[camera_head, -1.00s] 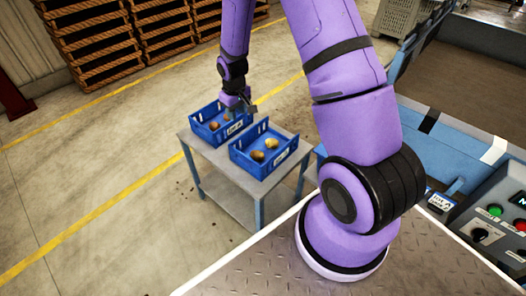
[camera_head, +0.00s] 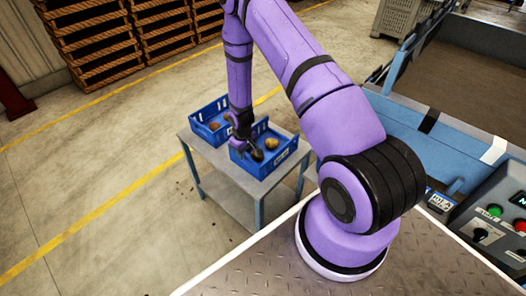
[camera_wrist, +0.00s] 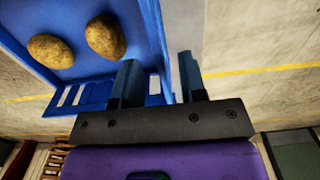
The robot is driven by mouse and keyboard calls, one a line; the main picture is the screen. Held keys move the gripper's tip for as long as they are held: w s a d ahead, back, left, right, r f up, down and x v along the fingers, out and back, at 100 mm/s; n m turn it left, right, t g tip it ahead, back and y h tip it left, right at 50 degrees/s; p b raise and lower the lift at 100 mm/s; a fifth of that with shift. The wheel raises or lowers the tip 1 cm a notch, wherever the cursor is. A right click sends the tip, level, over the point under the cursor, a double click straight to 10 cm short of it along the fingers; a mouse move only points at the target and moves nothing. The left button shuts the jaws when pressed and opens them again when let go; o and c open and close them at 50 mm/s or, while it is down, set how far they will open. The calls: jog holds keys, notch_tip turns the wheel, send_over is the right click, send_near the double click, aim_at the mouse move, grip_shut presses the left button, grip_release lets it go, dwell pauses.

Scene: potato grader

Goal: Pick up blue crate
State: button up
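Two blue crates stand side by side on a small grey table. The nearer right crate (camera_head: 250,167) holds two potatoes, one partly hidden by my gripper. The left crate (camera_head: 198,130) also holds potatoes, and my arm hides part of it. My gripper (camera_head: 243,137) is at the left end of the right crate. In the wrist view, my gripper (camera_wrist: 158,74) has its two fingers apart, with a blue crate wall (camera_wrist: 151,30) passing between them. One finger is on the crate side and the other over the grey tabletop. I cannot tell whether either touches the wall.
The grey table (camera_head: 225,196) has a lower shelf. Brown wooden crates (camera_head: 95,38) are stacked at the back left. A control panel (camera_head: 490,225) and a blue-framed machine (camera_head: 440,150) stand on the right. The floor left of the table is clear, with yellow lines.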

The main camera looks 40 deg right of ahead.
jog(key=shift+w+f, duration=0.1)
jog(key=shift+f, duration=2.6)
grip_shut()
